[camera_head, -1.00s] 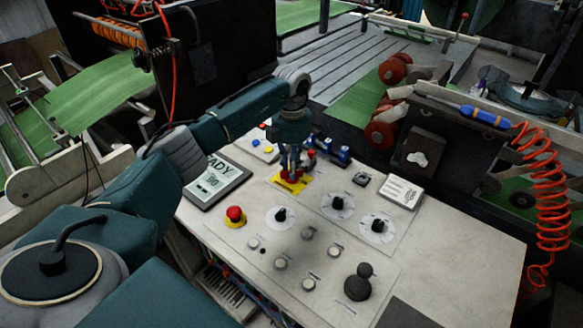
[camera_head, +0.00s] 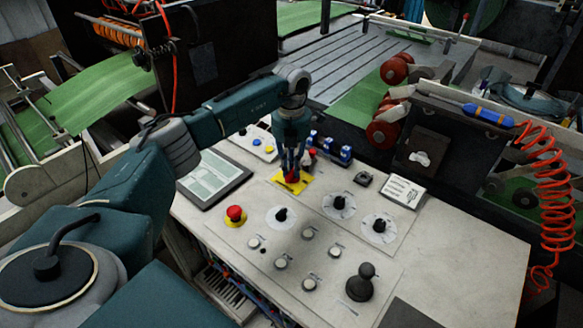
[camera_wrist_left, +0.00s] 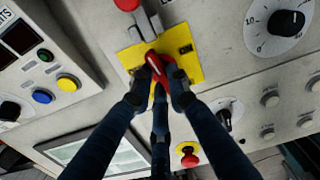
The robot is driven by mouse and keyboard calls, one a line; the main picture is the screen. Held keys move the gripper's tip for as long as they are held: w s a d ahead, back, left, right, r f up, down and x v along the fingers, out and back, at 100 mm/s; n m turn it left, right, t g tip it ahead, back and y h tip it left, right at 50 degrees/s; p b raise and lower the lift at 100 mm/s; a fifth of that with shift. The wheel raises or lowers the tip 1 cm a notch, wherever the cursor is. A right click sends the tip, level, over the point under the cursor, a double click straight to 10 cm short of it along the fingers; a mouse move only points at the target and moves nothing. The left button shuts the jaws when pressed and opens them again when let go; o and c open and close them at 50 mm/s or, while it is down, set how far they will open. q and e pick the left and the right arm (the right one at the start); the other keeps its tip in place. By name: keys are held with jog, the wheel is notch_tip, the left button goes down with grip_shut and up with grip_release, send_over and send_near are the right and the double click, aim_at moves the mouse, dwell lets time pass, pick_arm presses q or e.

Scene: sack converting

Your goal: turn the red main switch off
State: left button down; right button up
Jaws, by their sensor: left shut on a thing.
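The red main switch (camera_wrist_left: 152,65) sits on a yellow plate (camera_wrist_left: 187,67) on the light grey control panel. In the head view the yellow plate (camera_head: 285,186) shows at the foot of my left gripper (camera_head: 291,175), which reaches down from above. In the left wrist view the fingers of my left gripper (camera_wrist_left: 157,88) are shut on the red handle, one on each side of it. The fingers hide part of the handle, and its exact angle is hard to tell in the head view. My right gripper is not in view.
A red mushroom button (camera_head: 235,213) on a yellow ring, several black knobs (camera_head: 338,203) and a black joystick (camera_head: 361,283) stand on the panel. A tilted display (camera_head: 213,178) lies left of the gripper. A coiled orange hose (camera_head: 553,200) hangs at the right.

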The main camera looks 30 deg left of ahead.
pick_arm(q)
jog(key=n, duration=0.4)
jog(key=shift+r, duration=0.1)
jog(key=shift+n, duration=1.7)
jog(key=c, duration=1.9)
grip_release()
jog(key=shift+c, duration=0.2)
jog(key=shift+s, duration=0.1)
notch_tip(320, 180, up, 12)
